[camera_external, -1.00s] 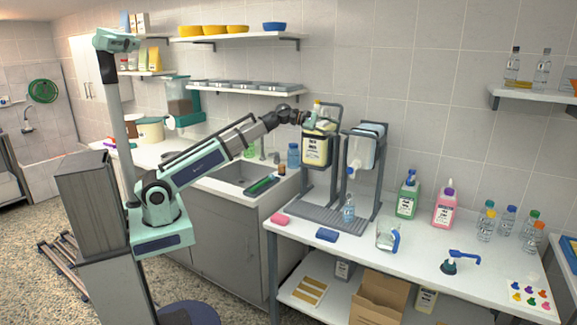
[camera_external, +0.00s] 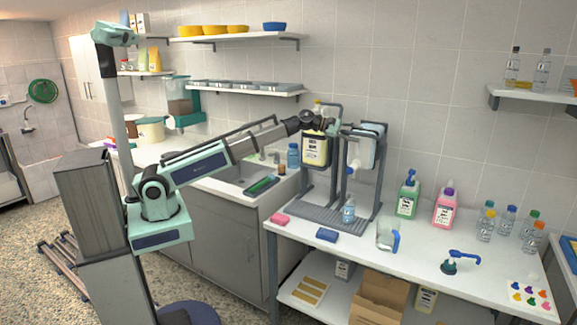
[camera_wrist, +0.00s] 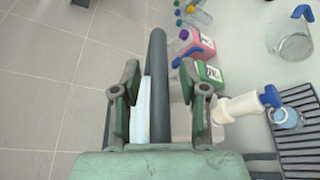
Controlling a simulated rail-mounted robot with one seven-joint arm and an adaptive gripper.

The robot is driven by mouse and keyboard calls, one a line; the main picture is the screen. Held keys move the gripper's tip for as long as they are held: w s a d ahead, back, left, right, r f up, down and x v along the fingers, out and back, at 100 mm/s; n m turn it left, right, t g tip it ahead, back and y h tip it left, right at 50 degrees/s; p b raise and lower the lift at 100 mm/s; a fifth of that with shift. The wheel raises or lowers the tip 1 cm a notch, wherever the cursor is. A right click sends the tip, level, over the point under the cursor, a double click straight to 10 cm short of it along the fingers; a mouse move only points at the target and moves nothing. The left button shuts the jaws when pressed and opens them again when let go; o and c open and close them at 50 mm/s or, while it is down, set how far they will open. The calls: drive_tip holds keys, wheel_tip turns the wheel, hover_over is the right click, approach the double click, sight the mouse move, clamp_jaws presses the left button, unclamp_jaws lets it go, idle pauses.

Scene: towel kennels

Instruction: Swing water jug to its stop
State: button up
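The pale water jug (camera_external: 362,152) hangs in a dark tilting stand (camera_external: 380,180) on the bench, with its blue-tipped spout low at the front. In the wrist view the white spout (camera_wrist: 240,107) points right. My gripper (camera_external: 340,127) is at the top left of this jug in the outside view, and its fingertips are hard to make out there. In the wrist view my gripper (camera_wrist: 160,85) is open, with a dark bar (camera_wrist: 158,60) running between its fingers. I cannot tell whether the fingers touch the bar. Much of the jug is hidden beneath the gripper.
A small bottle (camera_external: 348,211) stands on the drip grate below the spout. A clear pitcher (camera_external: 388,236), green bottle (camera_external: 407,196) and pink bottle (camera_external: 444,206) stand to the right. Shelves hang on the wall.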

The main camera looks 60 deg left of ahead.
clamp_jaws()
drive_tip(key=shift+r, duration=0.1)
drive_tip(key=shift+w+a+r+p, duration=0.15)
drive_tip(key=shift+w+r+p, duration=0.1)
drive_tip(key=shift+r+p, duration=0.25)
drive_tip(key=shift+n, duration=0.5)
drive_tip(key=w+r+p, duration=0.1)
drive_tip(key=w+a+r+p, duration=0.1)
drive_tip(key=w+r, duration=0.1)
drive_tip(key=w+a+r+p, duration=0.1)
drive_tip(key=r, duration=0.1)
drive_tip(key=shift+w+a, duration=0.2)
drive_tip(key=shift+w, duration=0.15)
drive_tip(key=w+a+r, duration=0.2)
drive_tip(key=w+a, duration=0.2)
drive_tip(key=w, duration=0.3)
drive_tip(key=shift+w+a+r+b, duration=0.15)
drive_tip(key=shift+w+r+b, duration=0.05)
drive_tip(key=shift+r+b, duration=0.2)
